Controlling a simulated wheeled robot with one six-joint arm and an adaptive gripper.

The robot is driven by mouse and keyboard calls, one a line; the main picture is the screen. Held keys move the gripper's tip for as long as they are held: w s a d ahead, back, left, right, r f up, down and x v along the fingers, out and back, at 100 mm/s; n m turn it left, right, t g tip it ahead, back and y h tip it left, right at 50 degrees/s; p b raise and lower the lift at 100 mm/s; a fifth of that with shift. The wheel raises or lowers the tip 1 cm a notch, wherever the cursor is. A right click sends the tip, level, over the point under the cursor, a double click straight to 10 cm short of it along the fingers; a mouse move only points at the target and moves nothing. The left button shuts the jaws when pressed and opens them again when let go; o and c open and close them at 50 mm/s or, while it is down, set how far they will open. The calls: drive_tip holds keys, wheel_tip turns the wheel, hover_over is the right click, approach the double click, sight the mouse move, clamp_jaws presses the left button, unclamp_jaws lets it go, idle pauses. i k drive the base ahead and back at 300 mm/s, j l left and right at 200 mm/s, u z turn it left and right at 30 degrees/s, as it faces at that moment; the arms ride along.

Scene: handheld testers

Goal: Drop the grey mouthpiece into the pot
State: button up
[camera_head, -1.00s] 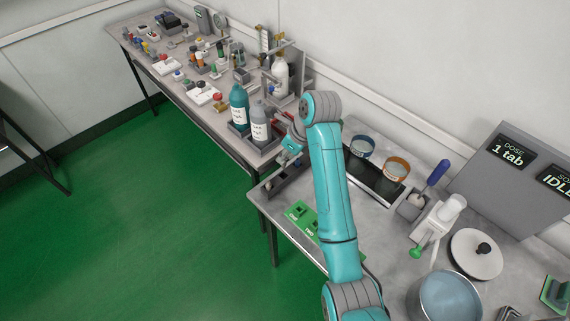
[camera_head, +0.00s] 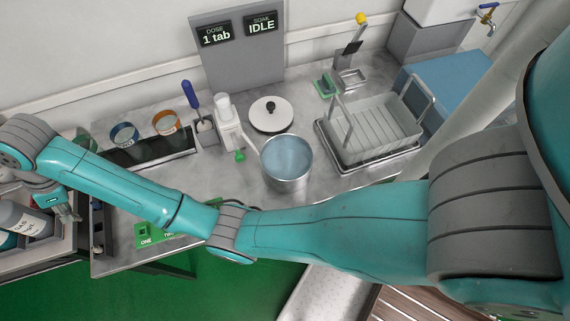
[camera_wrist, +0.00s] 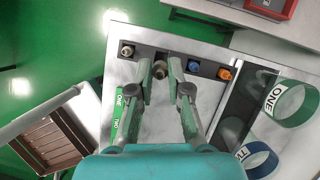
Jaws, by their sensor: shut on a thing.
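My gripper (camera_wrist: 160,68) is shut on the grey mouthpiece (camera_wrist: 159,71), a small grey-brown piece between the fingertips in the wrist view. It is at the dark holder strip (camera_wrist: 175,57); I cannot tell whether the piece is clear of it. In the head view my gripper (camera_head: 72,214) is at the far left, beside the bench's left end, and the mouthpiece cannot be made out. The pot (camera_head: 287,181) is an open steel pot with bluish liquid, in the middle of the bench, far right of my gripper.
A white lid (camera_head: 259,121) lies behind the pot. A white dispenser (camera_head: 228,124) stands left of it, a wire-handled basket (camera_head: 372,139) right.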

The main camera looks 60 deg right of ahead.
sight(297, 170)
drive_tip(key=k+j+z, duration=0.15)
drive_tip(key=k, duration=0.2)
drive_tip(key=k+j+z, duration=0.35)
drive_tip(key=k, duration=0.35)
drive_tip(key=z, duration=0.7)
